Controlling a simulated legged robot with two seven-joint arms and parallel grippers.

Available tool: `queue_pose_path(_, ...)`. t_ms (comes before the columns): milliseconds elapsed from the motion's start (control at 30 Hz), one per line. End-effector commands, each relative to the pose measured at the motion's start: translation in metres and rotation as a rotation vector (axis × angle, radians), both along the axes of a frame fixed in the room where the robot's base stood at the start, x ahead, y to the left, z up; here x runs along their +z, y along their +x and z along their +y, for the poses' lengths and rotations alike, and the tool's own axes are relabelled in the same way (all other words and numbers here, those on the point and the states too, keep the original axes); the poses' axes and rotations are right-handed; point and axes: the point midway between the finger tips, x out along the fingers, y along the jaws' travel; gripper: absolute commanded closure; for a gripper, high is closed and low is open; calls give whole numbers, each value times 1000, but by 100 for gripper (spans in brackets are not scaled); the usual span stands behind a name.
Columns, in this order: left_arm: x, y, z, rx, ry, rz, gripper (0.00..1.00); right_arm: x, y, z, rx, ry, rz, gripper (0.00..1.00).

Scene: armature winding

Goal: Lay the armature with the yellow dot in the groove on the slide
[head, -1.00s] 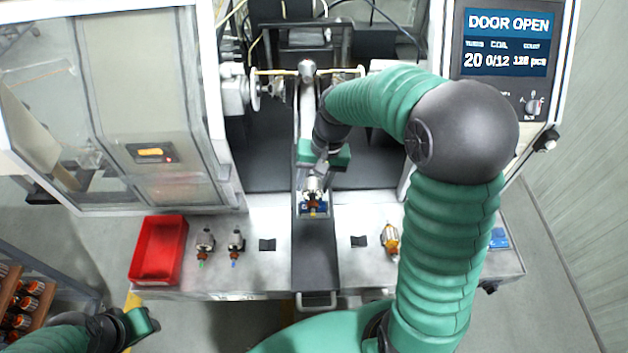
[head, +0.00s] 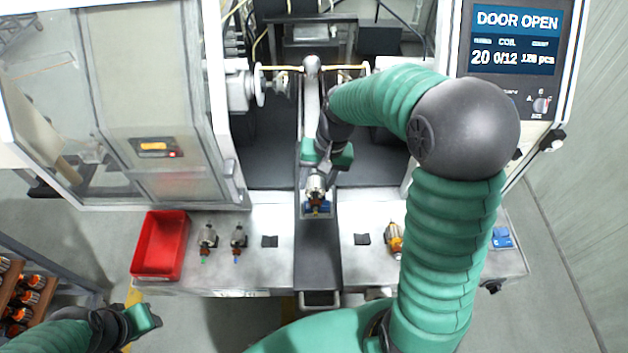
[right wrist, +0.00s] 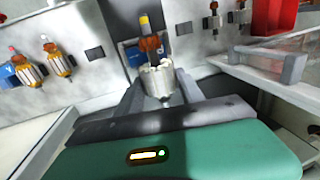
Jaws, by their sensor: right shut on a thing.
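The armature with the yellow dot (right wrist: 158,80) is between the fingers of my right gripper (right wrist: 158,97) in the right wrist view. Its yellow end (right wrist: 144,22) points away from the gripper. In the head view my right gripper (head: 326,158) is above the slide (head: 318,250), shut on this armature (head: 316,187). The armature is at the blue block (head: 326,208) on the slide; its contact with the groove is hidden. My left gripper (head: 144,320) is at the lower left, away from the table; its fingers are not clear.
A red bin (head: 160,246) stands on the table's left. Beside it are armatures with a green tip (head: 207,240) and a blue tip (head: 238,240). Dark pads (head: 269,241) flank the slide. The screen (head: 516,40) reads DOOR OPEN.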

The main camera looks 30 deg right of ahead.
Motion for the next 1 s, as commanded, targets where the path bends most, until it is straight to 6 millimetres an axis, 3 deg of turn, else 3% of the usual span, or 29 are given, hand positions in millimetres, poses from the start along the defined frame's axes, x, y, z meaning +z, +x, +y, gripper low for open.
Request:
queue_pose_path(133,-1,0,0,0,0,0,64,-6,-4,-2,-1,-1,12,100)
queue_pose_path(167,-1,0,0,0,0,0,64,-6,-4,-2,-1,-1,12,52)
queue_pose_path(333,-1,0,0,0,0,0,64,-6,-4,-2,-2,-1,12,30)
queue_pose_path(767,-2,0,0,0,0,0,64,-5,-5,-5,-3,0,13,30)
queue_pose_path(867,-6,0,0,0,0,0,64,5,-5,-7,-4,-3,9,30)
queue_pose_path(1000,-14,0,0,0,0,0,64,39,-6,-11,-4,-7,0,30)
